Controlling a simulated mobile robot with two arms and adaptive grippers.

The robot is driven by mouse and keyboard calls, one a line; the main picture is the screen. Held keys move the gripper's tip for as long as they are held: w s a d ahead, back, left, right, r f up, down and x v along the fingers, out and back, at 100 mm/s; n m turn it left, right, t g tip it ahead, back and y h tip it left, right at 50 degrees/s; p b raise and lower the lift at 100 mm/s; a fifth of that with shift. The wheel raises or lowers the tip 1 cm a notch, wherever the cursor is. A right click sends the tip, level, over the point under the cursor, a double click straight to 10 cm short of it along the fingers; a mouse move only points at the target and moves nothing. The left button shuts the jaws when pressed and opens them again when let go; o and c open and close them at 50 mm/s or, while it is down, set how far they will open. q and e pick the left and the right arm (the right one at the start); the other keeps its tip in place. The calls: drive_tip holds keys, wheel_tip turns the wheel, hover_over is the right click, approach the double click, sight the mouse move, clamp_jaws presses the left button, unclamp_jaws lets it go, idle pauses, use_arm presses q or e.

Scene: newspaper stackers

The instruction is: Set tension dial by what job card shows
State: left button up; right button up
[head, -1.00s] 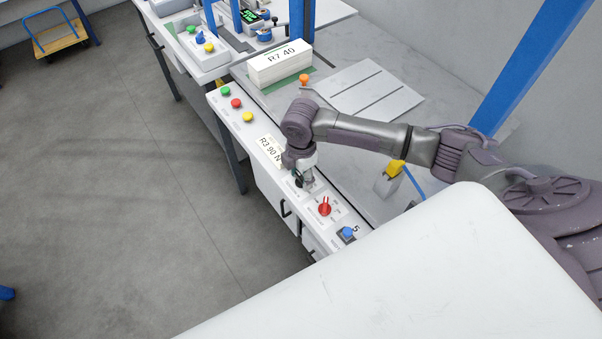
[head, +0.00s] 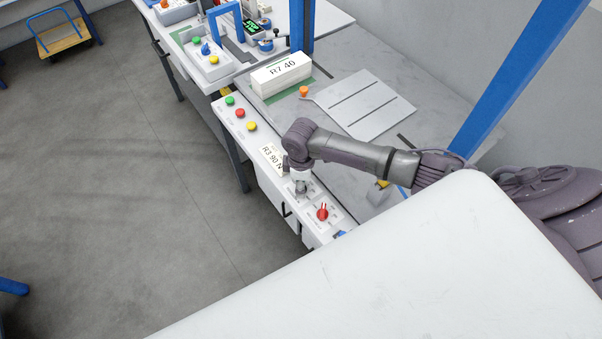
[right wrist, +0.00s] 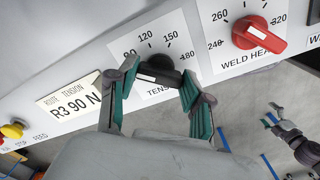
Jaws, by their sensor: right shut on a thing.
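The job card (head: 271,160) lies on the white front panel. In the right wrist view the card (right wrist: 72,104) reads "ROUTE TENSION R3 90 N". The tension dial (right wrist: 160,75) is a black bar knob on a white plate with printed numbers. My right gripper (right wrist: 156,84) is shut on the knob, with a teal-padded finger at each end. It also shows in the head view (head: 301,190), where it hides the dial. My left gripper (right wrist: 273,116) appears small and open over the floor.
The red weld heat knob (right wrist: 258,32) is close beside the tension dial. Red (head: 239,113), green and yellow buttons sit farther along the panel. A white stack labelled R7 40 (head: 282,75) and a slotted plate (head: 365,103) are on the table. Open floor lies left.

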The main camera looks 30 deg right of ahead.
drive_tip(key=shift+m, duration=0.4)
drive_tip(key=o, duration=1.2)
drive_tip(key=shift+c, duration=0.2)
wheel_tip(320, 180, up, 12)
